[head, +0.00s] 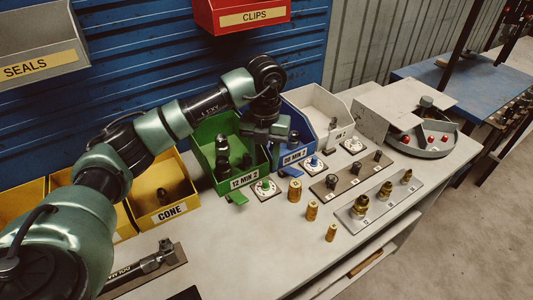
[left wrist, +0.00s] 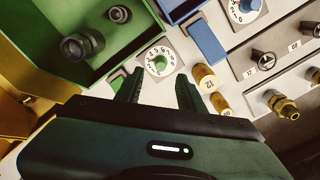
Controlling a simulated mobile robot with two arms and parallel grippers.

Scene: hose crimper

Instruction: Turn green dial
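The green dial (head: 265,187) is a green knob on a white numbered plate, on the bench in front of the green bin. It also shows in the left wrist view (left wrist: 160,63), just beyond the fingertips. My left gripper (head: 268,147) points down above and slightly behind the dial, near the green and blue bins. In the left wrist view its two fingers (left wrist: 160,90) are apart with nothing between them, and the dial lies ahead of the gap, not touched. My right gripper is in neither view.
A green bin (head: 205,146) and a blue bin (head: 303,125) stand close behind. Brass fittings (head: 295,191) stand right of the dial. Another dial, with a blue knob (head: 314,163), is farther right. Yellow bins (head: 160,197) are at left. Bench front is mostly clear.

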